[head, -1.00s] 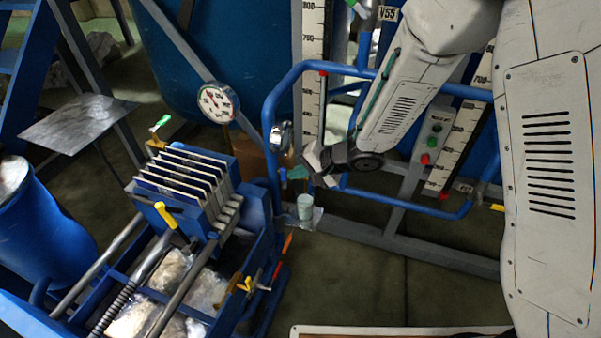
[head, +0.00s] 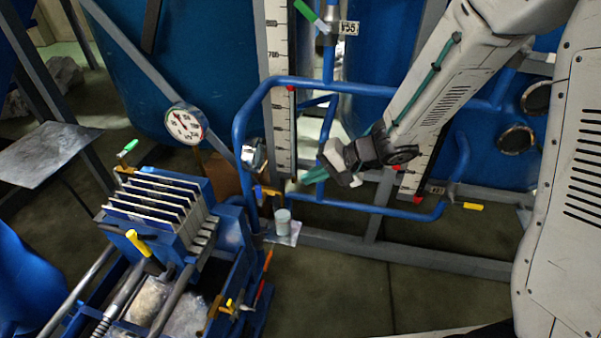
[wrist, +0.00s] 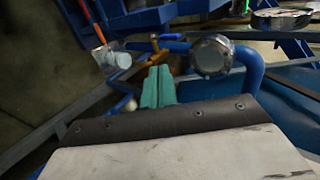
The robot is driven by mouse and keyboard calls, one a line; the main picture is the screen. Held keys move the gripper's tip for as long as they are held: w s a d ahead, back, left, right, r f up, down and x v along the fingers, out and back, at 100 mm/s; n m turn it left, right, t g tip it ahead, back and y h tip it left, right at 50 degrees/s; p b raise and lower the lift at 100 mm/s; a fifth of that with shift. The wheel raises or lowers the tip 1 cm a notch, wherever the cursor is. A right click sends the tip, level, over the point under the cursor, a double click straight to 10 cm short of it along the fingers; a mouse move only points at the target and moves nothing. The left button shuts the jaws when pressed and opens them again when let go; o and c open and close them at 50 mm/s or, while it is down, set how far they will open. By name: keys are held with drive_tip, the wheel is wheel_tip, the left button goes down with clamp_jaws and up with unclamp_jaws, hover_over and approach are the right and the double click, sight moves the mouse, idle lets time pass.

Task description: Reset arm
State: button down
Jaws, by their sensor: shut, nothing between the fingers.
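My gripper (head: 308,179) has teal fingers. In the head view it points left and slightly down from the end of my pale arm, near the blue pipe frame (head: 238,132). Its tips show against the lower part of the frame, right of a small round gauge (head: 254,154). In the wrist view the teal fingers (wrist: 158,84) lie side by side, shut with nothing between them.
Tall white scales (head: 281,110) and blue tanks stand behind. The floor (head: 345,285) at front centre is clear.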

drive_tip(key=w+d+f+n+t+h, duration=0.25)
drive_tip(key=w+d+h, duration=0.2)
drive_tip(key=d, duration=0.35)
drive_tip(key=s+d+r+n+h, duration=0.1)
drive_tip(key=s+d+r+h, duration=0.1)
drive_tip(key=d+r+h, duration=0.3)
drive_tip(key=s+d+r+h, duration=0.2)
drive_tip(key=d, duration=0.6)
drive_tip(key=s+r+g, duration=0.1)
drive_tip(key=s+r, duration=0.3)
drive_tip(key=s, duration=0.4)
drive_tip(key=s+r+g+y, duration=0.1)
drive_tip(key=s+r, duration=0.4)
drive_tip(key=s, duration=0.4)
drive_tip(key=s+r+g+y, duration=0.1)
drive_tip(key=s+r+g, duration=0.1)
drive_tip(key=s+r, duration=0.3)
drive_tip(key=s, duration=0.4)
drive_tip(key=shift+a+r, duration=0.15)
